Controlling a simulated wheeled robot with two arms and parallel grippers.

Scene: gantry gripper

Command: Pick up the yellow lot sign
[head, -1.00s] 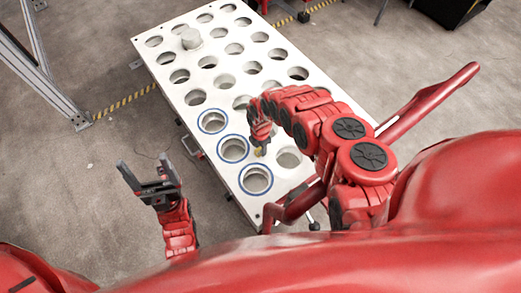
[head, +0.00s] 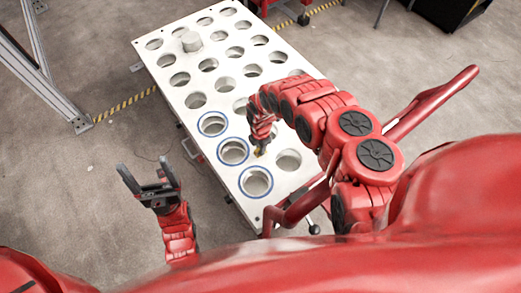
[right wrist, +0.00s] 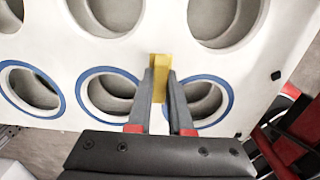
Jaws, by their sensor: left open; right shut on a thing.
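The yellow lot sign (right wrist: 159,72) is a small yellow piece between the fingertips of my right gripper (right wrist: 160,82) in the right wrist view. The gripper is shut on it, over the white top between the holes. In the head view the sign (head: 259,151) is a small yellow spot below my right gripper (head: 260,143), close to the blue-ringed holes. I cannot tell whether the sign touches the surface. My left gripper (head: 147,178) is open and empty, left of the table's near end.
The white table (head: 268,205) has rows of round holes, several ringed in blue. A metal frame (head: 45,75) stands on the floor at left.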

